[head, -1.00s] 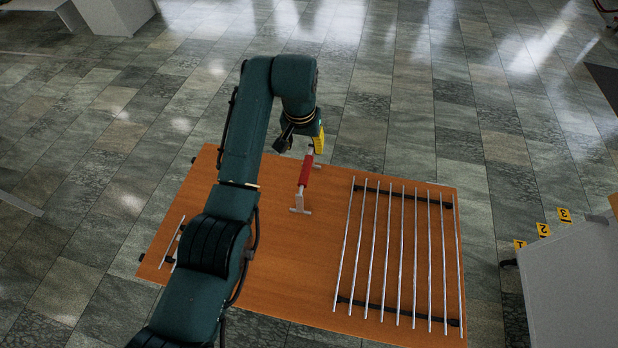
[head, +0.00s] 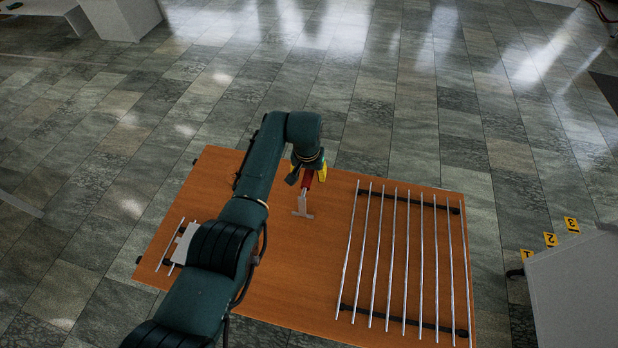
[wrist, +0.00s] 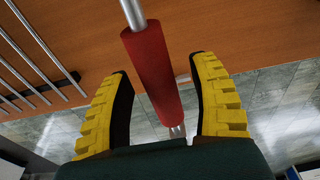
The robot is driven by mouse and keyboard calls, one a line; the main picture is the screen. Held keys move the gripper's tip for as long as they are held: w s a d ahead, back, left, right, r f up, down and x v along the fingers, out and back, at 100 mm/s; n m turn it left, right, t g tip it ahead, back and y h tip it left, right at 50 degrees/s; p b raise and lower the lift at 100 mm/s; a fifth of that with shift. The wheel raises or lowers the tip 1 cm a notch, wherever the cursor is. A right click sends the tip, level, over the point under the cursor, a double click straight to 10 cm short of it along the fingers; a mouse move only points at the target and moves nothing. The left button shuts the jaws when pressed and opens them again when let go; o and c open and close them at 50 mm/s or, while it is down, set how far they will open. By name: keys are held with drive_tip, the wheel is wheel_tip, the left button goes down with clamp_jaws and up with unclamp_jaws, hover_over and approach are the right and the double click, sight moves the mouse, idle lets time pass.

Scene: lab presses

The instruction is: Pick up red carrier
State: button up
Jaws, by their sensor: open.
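The red carrier is a bar with a red sleeve (head: 307,182) around its middle and grey metal ends. Its near end rests on a T-shaped grey foot (head: 303,206) on the table. My gripper (head: 309,176) is over the sleeve at the table's far side and partly hides it. In the wrist view the red sleeve (wrist: 153,72) runs between the two yellow fingers, with a gap on each side. The fingers are open and hold nothing. The carrier's far end is mostly hidden by my gripper.
The orange table (head: 270,285) carries a rack of several long metal rods (head: 408,260) at right. A smaller rod stand with a white piece (head: 183,243) lies at left, partly behind my arm. A grey cabinet (head: 580,290) with numbered yellow tags stands beyond the right edge.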

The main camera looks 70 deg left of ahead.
clamp_jaws()
drive_tip(key=shift+r+p, duration=0.9)
drive_tip(key=shift+r, duration=4.25)
